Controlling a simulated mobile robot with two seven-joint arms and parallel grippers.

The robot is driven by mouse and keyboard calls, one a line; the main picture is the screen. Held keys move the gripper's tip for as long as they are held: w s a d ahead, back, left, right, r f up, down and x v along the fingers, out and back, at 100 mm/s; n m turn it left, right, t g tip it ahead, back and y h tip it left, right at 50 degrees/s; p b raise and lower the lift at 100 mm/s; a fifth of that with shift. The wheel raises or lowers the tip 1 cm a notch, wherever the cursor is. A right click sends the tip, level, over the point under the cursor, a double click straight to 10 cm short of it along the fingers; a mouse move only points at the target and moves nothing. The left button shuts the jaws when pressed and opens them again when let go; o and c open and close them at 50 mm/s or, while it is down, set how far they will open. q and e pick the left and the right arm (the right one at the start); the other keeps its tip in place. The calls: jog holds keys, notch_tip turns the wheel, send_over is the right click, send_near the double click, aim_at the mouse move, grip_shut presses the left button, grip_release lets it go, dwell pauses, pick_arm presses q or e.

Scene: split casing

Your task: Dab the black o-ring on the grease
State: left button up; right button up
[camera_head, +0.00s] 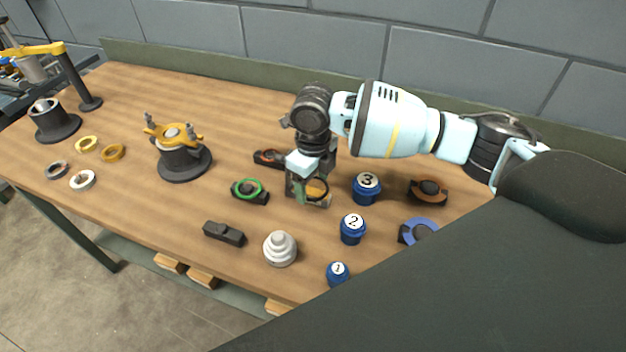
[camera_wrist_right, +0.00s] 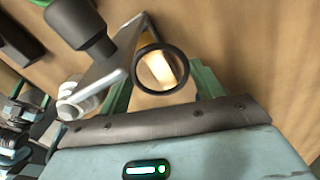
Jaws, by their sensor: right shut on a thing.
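My right gripper (camera_head: 308,186) reaches down over the middle of the table. It is shut on the black o-ring (camera_head: 328,190), which stands out from the fingertips as a full loop. In the right wrist view the o-ring (camera_wrist_right: 185,66) is held between the green-sided fingers (camera_wrist_right: 160,88). A pale yellow patch, probably the grease (camera_wrist_right: 160,68), shows through the loop. In the head view the likely grease (camera_head: 321,203) shows just below the o-ring, partly hidden by the gripper. I cannot tell whether the o-ring touches it. My left gripper is not in view.
Blue numbered pieces (camera_head: 366,188) stand right of the gripper. A green ring (camera_head: 249,188) on a black holder and a silver stepped cone (camera_head: 280,249) lie left and front. An orange-topped housing (camera_head: 183,161) stands farther left. A bare black block (camera_head: 224,234) lies near the front edge.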

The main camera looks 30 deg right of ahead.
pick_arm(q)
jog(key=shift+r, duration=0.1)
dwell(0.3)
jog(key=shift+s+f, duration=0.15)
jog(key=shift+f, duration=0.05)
pick_arm(e)
jog(key=shift+f, duration=0.45)
dwell(0.9)
jog(key=shift+r+p, duration=1)
jog(key=shift+r, duration=2.1)
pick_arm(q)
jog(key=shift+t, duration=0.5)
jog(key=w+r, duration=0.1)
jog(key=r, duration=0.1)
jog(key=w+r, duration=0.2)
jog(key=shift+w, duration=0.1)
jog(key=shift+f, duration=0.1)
pick_arm(e)
jog(key=shift+f, duration=0.1)
